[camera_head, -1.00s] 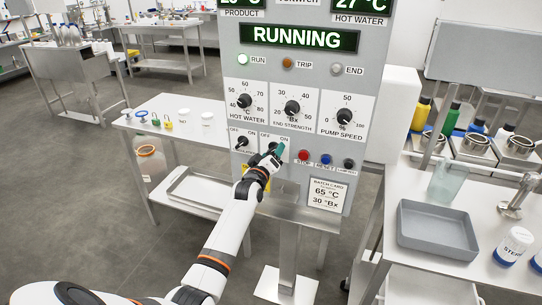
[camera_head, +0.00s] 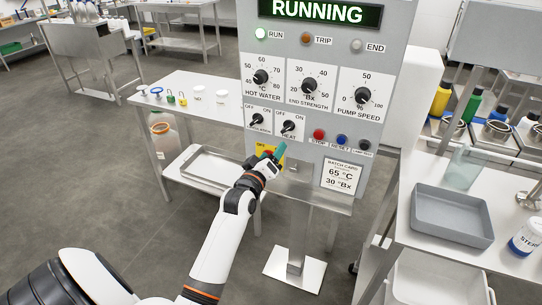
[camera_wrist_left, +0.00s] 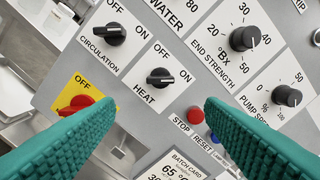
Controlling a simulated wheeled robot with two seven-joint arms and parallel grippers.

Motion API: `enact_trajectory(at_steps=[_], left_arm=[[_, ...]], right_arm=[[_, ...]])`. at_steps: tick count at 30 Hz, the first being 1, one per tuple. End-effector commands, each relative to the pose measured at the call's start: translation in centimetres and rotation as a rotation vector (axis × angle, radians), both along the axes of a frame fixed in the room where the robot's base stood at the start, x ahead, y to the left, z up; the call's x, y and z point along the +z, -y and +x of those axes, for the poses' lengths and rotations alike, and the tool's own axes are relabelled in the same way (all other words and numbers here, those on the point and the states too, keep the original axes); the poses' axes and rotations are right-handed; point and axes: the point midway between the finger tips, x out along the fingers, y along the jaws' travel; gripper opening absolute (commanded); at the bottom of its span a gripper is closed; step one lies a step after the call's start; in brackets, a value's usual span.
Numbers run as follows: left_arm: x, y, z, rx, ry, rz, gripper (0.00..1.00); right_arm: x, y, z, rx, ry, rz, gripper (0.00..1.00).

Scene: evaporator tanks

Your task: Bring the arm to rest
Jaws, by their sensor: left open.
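My left gripper (camera_head: 274,158) is in front of the lower part of the grey control panel (camera_head: 228,18), below the heat knob (camera_head: 289,125). In the left wrist view its two green ribbed fingers (camera_wrist_left: 153,108) are wide apart, with nothing between them. The panel's black circulation knob (camera_wrist_left: 107,34) and heat knob (camera_wrist_left: 160,77) show beyond the fingers, apart from them. A red knob on a yellow plate (camera_wrist_left: 76,106) is partly covered by the left finger. My right gripper is not in view.
Red stop (camera_head: 319,134) and blue reset (camera_head: 341,139) buttons sit right of the gripper. A steel tray ledge (camera_head: 320,199) juts out below the panel. A side table (camera_head: 185,100) stands left. A bench with a grey tray (camera_head: 450,215) stands right. Open floor lies at left.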

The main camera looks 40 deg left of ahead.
Motion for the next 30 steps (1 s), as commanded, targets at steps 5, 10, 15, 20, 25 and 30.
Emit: enact_trajectory(at_steps=[5, 10, 15, 20, 25, 30], left_arm=[[0.0, 0.0, 0.0, 0.0, 0.0, 0.0, 0.64], [0.0, 0.0, 0.0, 0.0, 0.0, 0.0, 0.64], [-0.3, 0.1, 0.0, -0.001, -0.006, 0.001, 0.64], [-5.2, 1.2, 0.1, -0.024, -0.108, 0.029, 0.64], [-16.8, 4.1, -1.6, -0.095, -0.349, 0.108, 0.64], [-28.5, 7.6, -6.4, -0.2, -0.598, 0.208, 0.64]], right_arm=[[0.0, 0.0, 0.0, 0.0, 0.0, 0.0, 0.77], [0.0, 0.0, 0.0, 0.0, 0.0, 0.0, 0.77], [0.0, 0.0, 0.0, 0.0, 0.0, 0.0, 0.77], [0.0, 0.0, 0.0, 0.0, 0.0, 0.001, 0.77], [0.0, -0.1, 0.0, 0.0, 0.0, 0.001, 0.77], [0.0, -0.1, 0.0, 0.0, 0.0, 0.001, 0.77]])
